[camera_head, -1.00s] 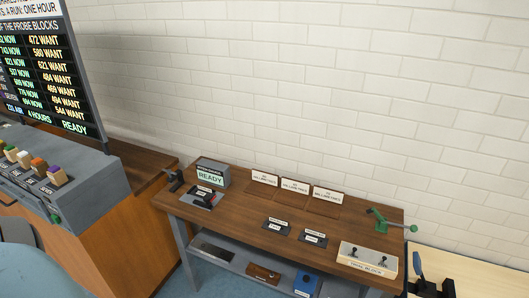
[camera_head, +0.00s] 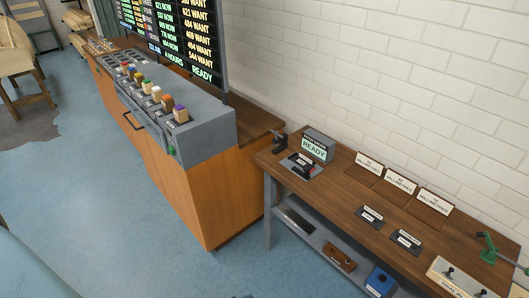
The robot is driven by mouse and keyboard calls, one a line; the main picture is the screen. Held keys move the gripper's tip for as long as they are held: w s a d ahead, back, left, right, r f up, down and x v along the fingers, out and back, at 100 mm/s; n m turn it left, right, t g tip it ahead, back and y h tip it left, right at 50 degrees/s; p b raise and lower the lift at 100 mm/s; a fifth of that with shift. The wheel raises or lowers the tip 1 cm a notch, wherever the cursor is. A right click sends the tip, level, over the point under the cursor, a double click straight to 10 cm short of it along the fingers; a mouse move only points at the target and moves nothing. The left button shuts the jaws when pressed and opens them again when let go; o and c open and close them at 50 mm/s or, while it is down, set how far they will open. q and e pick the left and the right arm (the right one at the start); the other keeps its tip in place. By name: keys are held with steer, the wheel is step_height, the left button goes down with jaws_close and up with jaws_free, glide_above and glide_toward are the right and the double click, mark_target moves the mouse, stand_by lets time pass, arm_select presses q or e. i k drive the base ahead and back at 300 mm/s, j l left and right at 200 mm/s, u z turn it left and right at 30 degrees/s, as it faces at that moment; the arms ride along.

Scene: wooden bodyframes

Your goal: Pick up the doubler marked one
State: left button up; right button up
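No piece that I can surely read as the doubler marked one shows in the head view. Two small dark plates with white labels, a left one (camera_head: 369,217) and a right one (camera_head: 405,242), lie apart on the wooden workbench (camera_head: 335,193). Their lettering is too small to read for certain. Neither of my grippers is in view.
Three white "millimetres" signs (camera_head: 400,180) stand along the bench's back. A grey READY box (camera_head: 318,145), a black clamp device (camera_head: 302,166), a green-handled tool (camera_head: 492,246) and a trial block (camera_head: 459,279) are also there. The lower shelf holds a blue box (camera_head: 380,281). Blue floor lies open at left.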

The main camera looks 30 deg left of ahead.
mark_target(302, 160)
steer(key=u, duration=0.7)
